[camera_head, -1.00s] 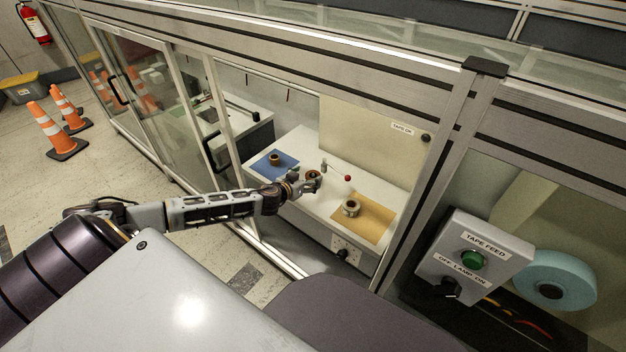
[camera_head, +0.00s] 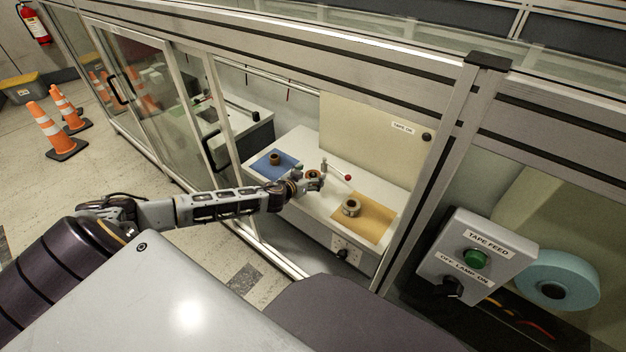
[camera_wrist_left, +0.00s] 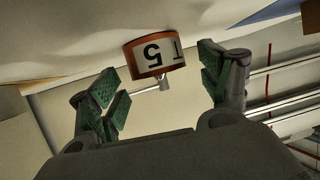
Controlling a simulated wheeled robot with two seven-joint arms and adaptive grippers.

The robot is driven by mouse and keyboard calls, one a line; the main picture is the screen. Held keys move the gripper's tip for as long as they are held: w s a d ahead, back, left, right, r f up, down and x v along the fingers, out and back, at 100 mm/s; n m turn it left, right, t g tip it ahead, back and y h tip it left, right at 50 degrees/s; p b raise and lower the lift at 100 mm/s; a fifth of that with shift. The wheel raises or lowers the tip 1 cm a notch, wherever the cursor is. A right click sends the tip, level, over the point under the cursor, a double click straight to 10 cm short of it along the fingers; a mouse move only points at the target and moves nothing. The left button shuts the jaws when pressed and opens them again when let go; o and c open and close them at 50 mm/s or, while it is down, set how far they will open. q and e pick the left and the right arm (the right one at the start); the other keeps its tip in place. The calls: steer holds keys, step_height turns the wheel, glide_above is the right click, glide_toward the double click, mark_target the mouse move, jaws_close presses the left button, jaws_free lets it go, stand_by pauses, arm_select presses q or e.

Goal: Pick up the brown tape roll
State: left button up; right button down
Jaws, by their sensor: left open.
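A brown roll (camera_head: 313,174) stands on the white bench between the two mats, right at my left gripper, which partly hides it. In the left wrist view a brown-orange roll with a white label (camera_wrist_left: 155,55) shows upside down, ahead of and between the open fingers. My left gripper (camera_head: 310,184) is open, and its green-padded fingers (camera_wrist_left: 160,85) stand apart on either side of the roll, with visible gaps. Another brown roll (camera_head: 274,159) stands on the blue mat, and a roll with a pale side (camera_head: 351,208) stands on the yellow mat. My right gripper is not in view.
The blue mat (camera_head: 263,168) and yellow mat (camera_head: 376,229) lie on the white bench (camera_head: 325,212). A lever with a red knob (camera_head: 347,178) stands behind the middle roll. Metal frame posts (camera_head: 432,180) border the opening. A tape feed box (camera_head: 474,258) hangs at right.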

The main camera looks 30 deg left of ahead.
arm_select(q)
steer(key=shift+w+f, duration=0.2)
steer(key=shift+w, duration=0.3)
steer(key=shift+b+x, duration=0.3)
steer(key=shift+x, duration=0.55)
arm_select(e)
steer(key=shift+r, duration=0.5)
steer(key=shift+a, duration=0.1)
arm_select(q)
steer(key=shift+c, duration=0.2)
steer(key=c, duration=1.2)
steer(key=shift+o, duration=0.2)
steer(key=shift+r, duration=0.1)
